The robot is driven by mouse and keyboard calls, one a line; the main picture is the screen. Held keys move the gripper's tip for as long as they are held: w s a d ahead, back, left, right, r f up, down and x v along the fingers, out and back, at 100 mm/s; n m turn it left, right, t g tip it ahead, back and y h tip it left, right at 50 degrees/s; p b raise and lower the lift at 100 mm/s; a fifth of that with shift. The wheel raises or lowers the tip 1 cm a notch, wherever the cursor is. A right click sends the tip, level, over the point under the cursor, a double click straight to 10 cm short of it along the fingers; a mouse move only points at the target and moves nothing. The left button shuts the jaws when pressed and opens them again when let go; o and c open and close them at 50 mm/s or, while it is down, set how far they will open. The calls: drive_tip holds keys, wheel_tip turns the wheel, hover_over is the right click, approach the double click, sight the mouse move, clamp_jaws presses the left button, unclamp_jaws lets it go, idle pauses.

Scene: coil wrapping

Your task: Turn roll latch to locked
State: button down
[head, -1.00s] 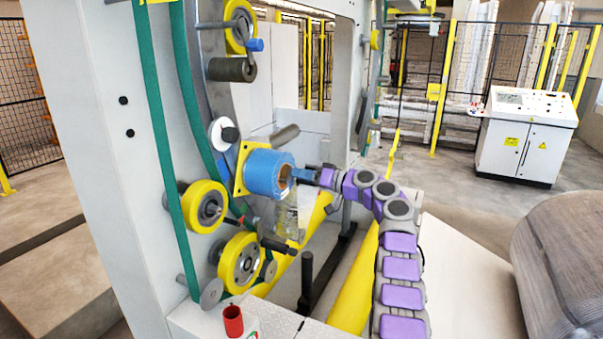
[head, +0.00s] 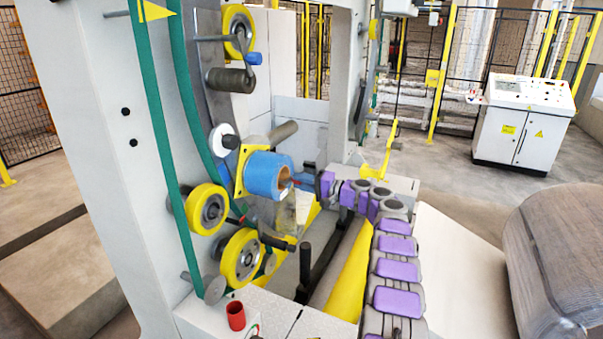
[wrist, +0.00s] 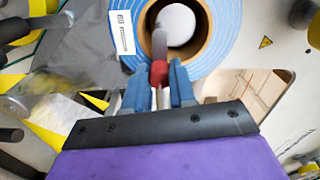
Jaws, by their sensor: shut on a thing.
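The blue roll (head: 262,174) sits on a mount with a yellow plate on the wrapping machine. Its blue face (wrist: 100,37) and brown core ring fill the top of the wrist view. The roll latch (wrist: 159,45) is a grey lever with a red tip (wrist: 158,72), lying across the core opening in front of a pale round hub. My gripper (wrist: 159,86) is shut on the red tip, with a blue finger on each side. In the head view, my gripper (head: 303,182) is just right of the roll's open end, and a bit of red shows there.
Yellow rollers (head: 206,208) and green belts are left of the roll. A dark upright post (head: 305,268) and a red cup (head: 235,315) stand below. A large grey coil (head: 555,255) is at right, and a control console (head: 523,125) stands behind.

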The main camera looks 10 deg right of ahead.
drive_tip(key=shift+s+a+f+m+p, duration=0.1)
drive_tip(key=shift+f+m+p, duration=0.35)
drive_tip(key=shift+m, duration=0.5)
drive_tip(key=shift+d+f+m+p, duration=0.1)
drive_tip(key=shift+f+m+p, duration=0.1)
drive_tip(key=shift+m+p, duration=0.6)
drive_tip(key=shift+s+a+f+m+p, duration=0.1)
drive_tip(key=shift+f+m+p, duration=0.3)
drive_tip(key=shift+m, duration=0.65)
drive_tip(key=c, duration=0.9)
unclamp_jaws()
drive_tip(key=shift+w, duration=0.1)
drive_tip(key=shift+r, duration=0.1)
drive_tip(key=b+v, duration=0.1)
drive_tip(key=v, duration=1.6)
drive_tip(key=shift+d, duration=0.3)
